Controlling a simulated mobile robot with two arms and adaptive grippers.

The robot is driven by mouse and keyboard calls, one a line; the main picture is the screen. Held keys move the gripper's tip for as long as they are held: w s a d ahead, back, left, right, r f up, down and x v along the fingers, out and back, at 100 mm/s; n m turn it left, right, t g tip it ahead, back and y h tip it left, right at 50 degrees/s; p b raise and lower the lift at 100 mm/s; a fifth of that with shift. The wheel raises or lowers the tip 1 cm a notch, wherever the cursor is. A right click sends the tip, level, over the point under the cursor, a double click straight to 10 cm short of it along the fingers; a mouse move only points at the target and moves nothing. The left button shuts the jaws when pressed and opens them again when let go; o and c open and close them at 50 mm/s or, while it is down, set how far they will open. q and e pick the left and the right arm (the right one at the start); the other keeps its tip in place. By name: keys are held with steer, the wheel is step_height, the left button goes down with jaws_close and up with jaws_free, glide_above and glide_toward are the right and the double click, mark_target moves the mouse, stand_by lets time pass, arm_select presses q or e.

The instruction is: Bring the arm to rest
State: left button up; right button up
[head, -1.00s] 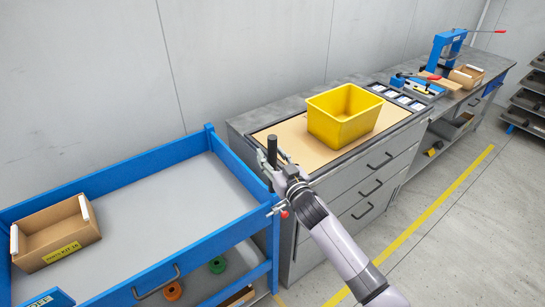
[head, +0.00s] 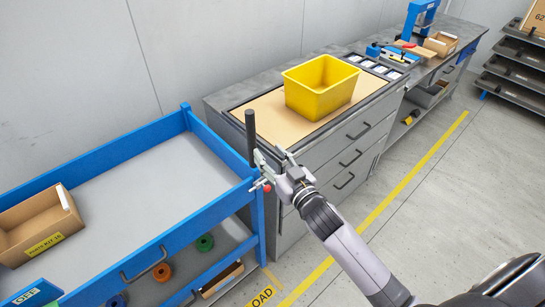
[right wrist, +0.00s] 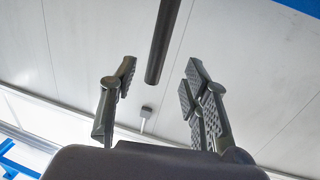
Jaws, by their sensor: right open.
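My right gripper (head: 267,154) is open and empty, at the end of my right arm near the cart's right corner. In the right wrist view its two fingers (right wrist: 160,98) stand wide apart. A dark upright rod (head: 250,137) stands at the cart's corner, just left of the gripper in the head view. In the right wrist view the rod (right wrist: 163,40) lies beyond and between the fingertips, with nothing gripped. My left gripper is not in view.
The blue cart (head: 95,165) holds a cardboard box (head: 40,222) on its grey top. A yellow bin (head: 320,88) stands on the grey drawer bench (head: 225,100). A blue press (head: 420,18) stands farther back. Floor is clear right of the bench.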

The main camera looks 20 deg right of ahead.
steer(key=shift+s+d, duration=0.1)
steer(key=shift+s, duration=0.15)
stand_by(0.3)
steer(key=s+d+f+g+h+b, duration=0.1)
steer(key=s+f+g, duration=0.25)
steer(key=f, duration=0.95)
steer(key=s+d+f+g+b, duration=0.15)
steer(key=s+f, duration=0.35)
steer(key=f, duration=0.8)
steer(key=s+d+f+g+h, duration=0.1)
steer(key=s+f+g, duration=0.3)
steer(key=f, duration=0.9)
steer(key=s+f+g+b, duration=0.1)
steer(key=s+f+g, duration=0.1)
steer(key=s+f, duration=0.5)
steer(key=s+f+g, duration=0.3)
steer(key=s+f, duration=0.4)
steer(key=s, duration=1)
steer(key=s+a+f+g+b, duration=0.1)
steer(key=s+f+g, duration=0.1)
steer(key=s+f, duration=0.6)
steer(key=s, duration=0.4)
steer(key=shift+n+g+h+b, duration=0.3)
steer(key=shift+g+h+b, duration=0.05)
steer(key=shift+g+h, duration=0.05)
